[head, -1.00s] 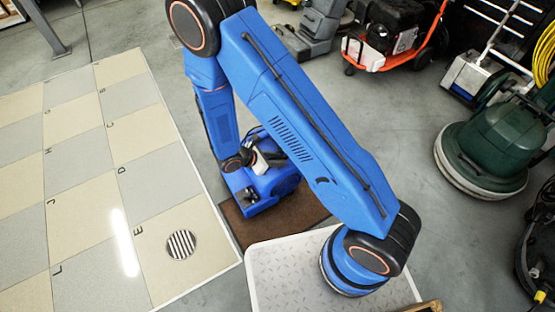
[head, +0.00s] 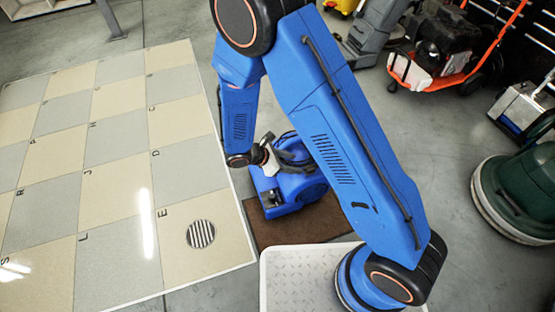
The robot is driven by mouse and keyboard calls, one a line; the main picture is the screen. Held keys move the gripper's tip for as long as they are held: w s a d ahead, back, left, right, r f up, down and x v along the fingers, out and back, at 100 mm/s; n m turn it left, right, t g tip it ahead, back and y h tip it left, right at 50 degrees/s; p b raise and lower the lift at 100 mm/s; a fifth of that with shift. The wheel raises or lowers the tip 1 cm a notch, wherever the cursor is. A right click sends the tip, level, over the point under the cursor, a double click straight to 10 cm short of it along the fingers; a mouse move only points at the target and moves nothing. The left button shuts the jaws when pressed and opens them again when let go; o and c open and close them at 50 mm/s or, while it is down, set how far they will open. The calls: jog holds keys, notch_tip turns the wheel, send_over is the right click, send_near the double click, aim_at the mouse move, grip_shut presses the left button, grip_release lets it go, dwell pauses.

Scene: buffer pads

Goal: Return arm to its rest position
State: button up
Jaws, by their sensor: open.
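My blue arm rises from its base at the lower right and bends at a black joint near the top. Its forearm hangs down to my gripper (head: 270,160). The gripper is small and pale, and appears in front of a blue floor machine (head: 296,195). Its jaws are open. The fingertips are hard to make out against the machine, and I cannot tell whether they touch it. I see no object held in them. The machine sits on a brown mat (head: 262,231).
A checkered pad floor (head: 120,130) with lettered tiles and a round drain grate (head: 201,234) lies at left. An orange-framed machine (head: 447,55) and a green floor scrubber (head: 518,190) stand at right.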

jog(key=v, duration=0.8)
jog(key=shift+r, duration=0.15)
